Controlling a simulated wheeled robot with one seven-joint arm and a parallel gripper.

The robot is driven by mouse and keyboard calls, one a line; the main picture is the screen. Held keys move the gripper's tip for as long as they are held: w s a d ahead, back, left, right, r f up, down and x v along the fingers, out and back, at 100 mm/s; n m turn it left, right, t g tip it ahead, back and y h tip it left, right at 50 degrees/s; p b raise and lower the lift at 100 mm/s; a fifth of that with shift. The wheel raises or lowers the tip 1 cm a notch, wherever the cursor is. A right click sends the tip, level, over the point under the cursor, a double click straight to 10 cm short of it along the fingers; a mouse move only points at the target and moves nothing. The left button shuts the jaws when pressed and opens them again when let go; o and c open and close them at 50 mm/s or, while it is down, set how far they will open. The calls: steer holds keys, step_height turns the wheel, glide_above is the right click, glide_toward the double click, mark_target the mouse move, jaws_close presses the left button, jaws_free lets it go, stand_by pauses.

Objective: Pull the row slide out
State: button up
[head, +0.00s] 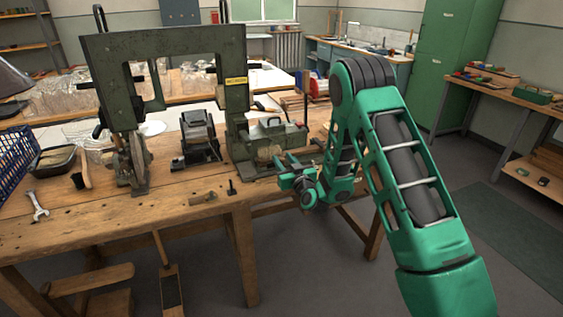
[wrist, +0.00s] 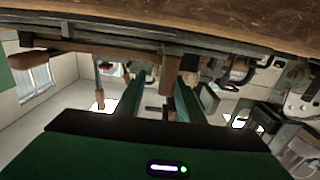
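The dark green tufting machine (head: 236,100) stands on the wooden bench, with a low green block with a bar handle (head: 270,124) at its right foot. I cannot tell for sure which part is the row slide; a long dark rail (wrist: 150,40) with brown wooden pieces crosses the wrist view. My gripper (head: 287,178) is at the bench's front edge, just right of and below the machine's foot. In the wrist view its two green fingers (wrist: 158,88) are apart. A brown upright piece (wrist: 170,70) shows beyond them; whether it lies between them is unclear.
The bench top (head: 150,212) holds a wrench (head: 37,207), a brush (head: 84,170), a black device (head: 198,140) and a blue crate (head: 16,155). A stool (head: 90,280) stands below in front. Floor right of my arm is clear up to a side bench (head: 510,90).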

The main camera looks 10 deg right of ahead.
steer(key=shift+a+r, duration=0.1)
steer(key=shift+a, duration=0.1)
steer(key=shift+s, duration=0.1)
